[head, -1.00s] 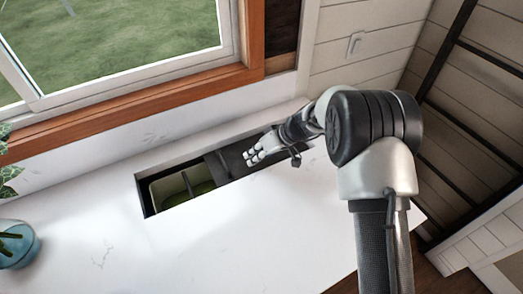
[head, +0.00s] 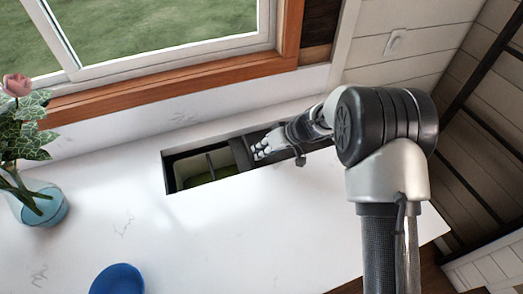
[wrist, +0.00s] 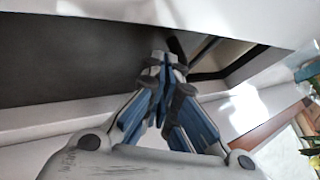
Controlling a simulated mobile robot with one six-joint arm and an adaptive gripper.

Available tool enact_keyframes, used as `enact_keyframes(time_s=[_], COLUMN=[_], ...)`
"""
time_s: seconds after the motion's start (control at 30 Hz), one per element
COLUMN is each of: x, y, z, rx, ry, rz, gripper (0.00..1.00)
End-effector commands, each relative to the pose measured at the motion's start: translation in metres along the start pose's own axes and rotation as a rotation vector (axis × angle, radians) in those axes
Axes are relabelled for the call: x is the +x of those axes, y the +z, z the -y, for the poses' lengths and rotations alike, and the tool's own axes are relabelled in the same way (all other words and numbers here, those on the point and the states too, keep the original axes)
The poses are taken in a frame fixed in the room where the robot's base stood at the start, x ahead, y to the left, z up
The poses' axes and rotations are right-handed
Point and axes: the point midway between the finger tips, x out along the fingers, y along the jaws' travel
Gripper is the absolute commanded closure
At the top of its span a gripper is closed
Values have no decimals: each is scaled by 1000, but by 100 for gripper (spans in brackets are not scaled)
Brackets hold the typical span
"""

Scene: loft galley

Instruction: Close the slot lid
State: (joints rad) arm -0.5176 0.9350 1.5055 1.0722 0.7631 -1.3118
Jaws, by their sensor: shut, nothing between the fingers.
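A long slot is cut into the white counter below the window. Its dark slot lid (head: 242,153) covers the right part of the slot, and the left part is open, showing greenish bins (head: 207,165) inside. In the wrist view the dark lid (wrist: 80,62) fills the left, with a dark raised bar or edge near my fingertips and the opening to its right. My gripper (head: 258,152) is over the lid, close to its left edge. The closed fingers also show in the wrist view (wrist: 160,60), empty. I cannot tell whether they touch the lid or bar.
A blue glass vase (head: 42,205) with a pink flower and leaves stands on the counter at the left. A blue round object (head: 118,279) is at the front. The counter (head: 220,235) between them and the slot is clear. The window wall rises behind.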

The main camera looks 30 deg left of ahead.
Motion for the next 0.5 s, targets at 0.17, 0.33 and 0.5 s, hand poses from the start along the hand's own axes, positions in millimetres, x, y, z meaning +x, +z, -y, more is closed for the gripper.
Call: enact_keyframes(time_s=[0.17,0.33,0.5], x=[18,44,70], y=[2,4,4], z=[24,64,110], rx=[-5,-9,-8], ry=[-2,-4,-4], rz=[0,2,2], gripper=[100,100,100])
